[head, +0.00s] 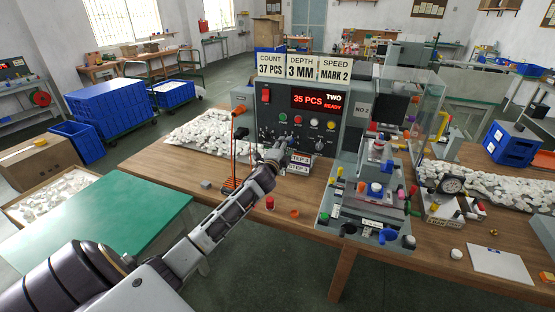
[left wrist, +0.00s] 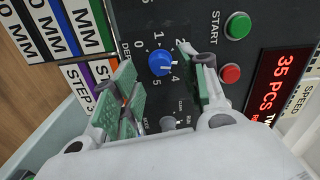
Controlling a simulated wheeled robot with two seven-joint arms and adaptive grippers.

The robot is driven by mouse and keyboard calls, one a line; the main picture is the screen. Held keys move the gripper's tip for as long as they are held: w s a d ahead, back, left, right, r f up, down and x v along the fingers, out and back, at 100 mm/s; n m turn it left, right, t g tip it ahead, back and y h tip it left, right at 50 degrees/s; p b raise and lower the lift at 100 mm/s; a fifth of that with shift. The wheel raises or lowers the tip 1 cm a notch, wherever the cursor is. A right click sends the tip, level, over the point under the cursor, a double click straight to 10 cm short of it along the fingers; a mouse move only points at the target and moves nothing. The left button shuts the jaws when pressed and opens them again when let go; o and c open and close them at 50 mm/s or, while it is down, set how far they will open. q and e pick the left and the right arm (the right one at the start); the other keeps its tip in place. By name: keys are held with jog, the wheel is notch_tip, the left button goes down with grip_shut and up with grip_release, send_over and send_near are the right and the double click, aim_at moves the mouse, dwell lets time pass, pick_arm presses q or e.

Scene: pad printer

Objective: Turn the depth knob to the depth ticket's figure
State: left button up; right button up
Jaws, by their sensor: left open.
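The depth ticket (head: 300,67) above the control panel reads 3 MM. The blue depth knob (left wrist: 160,64) sits on the dark panel, ringed by printed figures; 0, 1, 2, 4 and 5 show, while 3 is not readable. I cannot tell surely where its pointer stands. My left gripper (head: 276,152) is at the panel's lower left and hides the knob in the head view. In the left wrist view the left gripper (left wrist: 164,72) is open, its green-padded fingers on either side of the knob with gaps showing. My right gripper is not in view.
The display (head: 318,99) reads 35 PCS, TWO, READY. Green START (left wrist: 238,25) and red (left wrist: 230,73) buttons lie beside the right finger. A grey knob (left wrist: 170,124) is close to the fingers. Step cards (head: 300,162) stand near the panel's foot. The printer fixture (head: 370,200) stands to the right.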

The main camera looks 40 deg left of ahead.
pick_arm(q)
jog(key=v, duration=0.8)
jog(key=shift+s, duration=0.3)
dwell(0.6)
